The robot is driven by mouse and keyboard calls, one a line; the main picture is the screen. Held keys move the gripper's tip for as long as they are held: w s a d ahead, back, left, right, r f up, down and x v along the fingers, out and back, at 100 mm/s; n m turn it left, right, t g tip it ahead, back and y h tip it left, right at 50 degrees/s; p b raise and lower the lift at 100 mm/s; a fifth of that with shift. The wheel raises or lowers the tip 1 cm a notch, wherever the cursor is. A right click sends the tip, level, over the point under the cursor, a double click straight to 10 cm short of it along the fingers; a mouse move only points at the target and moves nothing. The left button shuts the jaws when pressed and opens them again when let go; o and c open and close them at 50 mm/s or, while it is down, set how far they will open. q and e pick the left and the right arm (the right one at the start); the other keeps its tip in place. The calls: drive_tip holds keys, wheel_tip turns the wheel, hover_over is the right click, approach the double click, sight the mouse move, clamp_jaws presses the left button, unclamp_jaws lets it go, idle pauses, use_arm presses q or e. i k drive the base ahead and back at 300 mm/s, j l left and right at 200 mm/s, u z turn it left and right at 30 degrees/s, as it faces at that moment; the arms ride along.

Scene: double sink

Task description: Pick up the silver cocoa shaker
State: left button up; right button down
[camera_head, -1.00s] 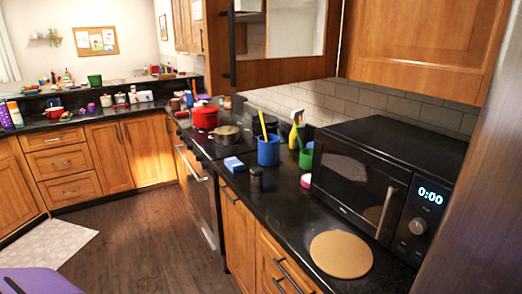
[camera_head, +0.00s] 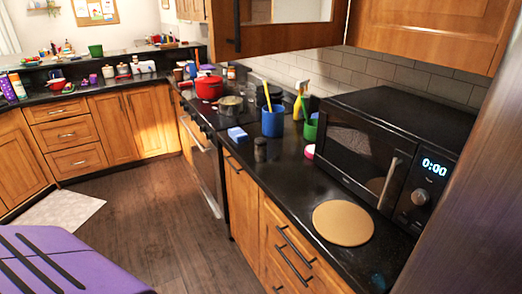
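No clearly silver shaker can be made out. A small dark jar (camera_head: 260,149) stands upright on the black counter, in front of the blue utensil cup and right of the blue sponge. It is too small to tell whether it is the cocoa shaker. Neither of my grippers' fingers can be seen in this view.
A blue cup (camera_head: 272,123) and a green cup (camera_head: 310,130) hold utensils. A blue sponge (camera_head: 237,134) lies near the stove with a red pot (camera_head: 208,88). A black microwave (camera_head: 385,150) stands right, behind a round tan board (camera_head: 343,223).

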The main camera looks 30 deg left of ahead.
sight(260, 152)
drive_tip(key=j+z, duration=0.2)
drive_tip(key=j, duration=0.55)
drive_tip(key=j+z, duration=0.15)
drive_tip(key=j, duration=0.65)
drive_tip(key=j+z, duration=0.2)
drive_tip(key=j, duration=0.55)
drive_tip(key=k+j+z, duration=0.2)
drive_tip(key=j, duration=0.55)
drive_tip(key=i, duration=0.05)
